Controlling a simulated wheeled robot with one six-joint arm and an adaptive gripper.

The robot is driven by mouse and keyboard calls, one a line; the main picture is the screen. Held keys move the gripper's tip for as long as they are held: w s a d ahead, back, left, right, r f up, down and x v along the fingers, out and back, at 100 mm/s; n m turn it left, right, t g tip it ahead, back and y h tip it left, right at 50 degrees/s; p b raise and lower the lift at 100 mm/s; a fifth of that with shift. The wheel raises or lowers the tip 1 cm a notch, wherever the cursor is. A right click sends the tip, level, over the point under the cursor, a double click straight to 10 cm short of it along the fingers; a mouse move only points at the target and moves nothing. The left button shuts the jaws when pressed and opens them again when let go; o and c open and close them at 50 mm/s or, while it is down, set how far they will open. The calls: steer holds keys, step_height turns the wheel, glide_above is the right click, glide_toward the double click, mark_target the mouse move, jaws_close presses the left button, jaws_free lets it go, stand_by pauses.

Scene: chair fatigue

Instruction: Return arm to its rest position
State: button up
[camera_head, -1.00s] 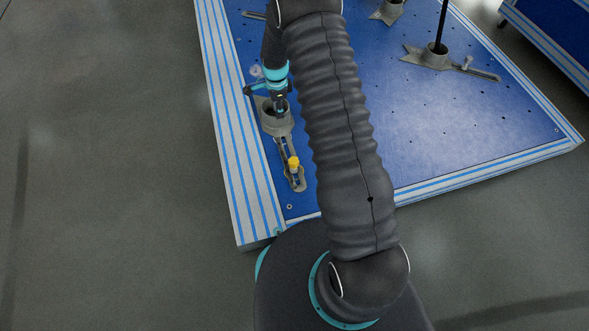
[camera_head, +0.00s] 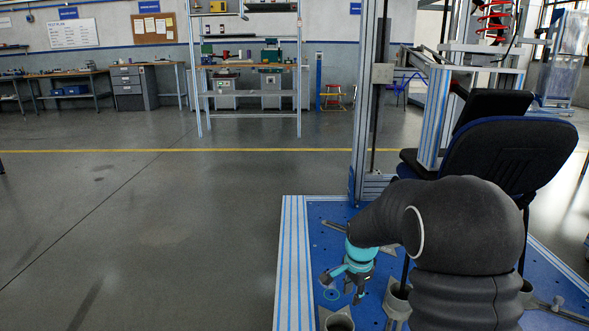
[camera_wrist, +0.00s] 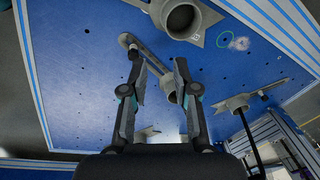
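My arm (camera_head: 468,245) is bent over the blue platform (camera_head: 322,212), with its dark sleeved link in the lower right of the head view. My gripper (camera_head: 357,292) points down above the platform, left of the chair. In the wrist view my gripper (camera_wrist: 158,78) has its two fingers apart with nothing between them. Grey clamp bases lie beyond the fingers in the wrist view, one with a round socket (camera_wrist: 181,18) near the top. My arm hides part of the platform in the head view.
A black office chair (camera_head: 510,155) stands on the platform beside a tall aluminium frame (camera_head: 363,110), right behind my arm. Grey sockets (camera_head: 398,298) stand close to my gripper. Open floor (camera_head: 150,230) lies to the left. A shelving rack (camera_head: 250,70) and benches stand far back.

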steer(key=s+r+n+t+p, duration=0.2)
steer(key=s+r+n, duration=0.4)
steer(key=s+r, duration=0.95)
steer(key=s+r+n+t+p, duration=0.1)
steer(key=s+r+n, duration=0.2)
steer(key=s, duration=0.4)
steer(key=s+r+n+p, duration=0.2)
steer(key=s+r+n, duration=0.1)
steer(key=s, duration=0.5)
steer(key=shift+s+r+t, duration=0.3)
steer(key=shift+r+t, duration=0.1)
steer(key=shift+r, duration=0.15)
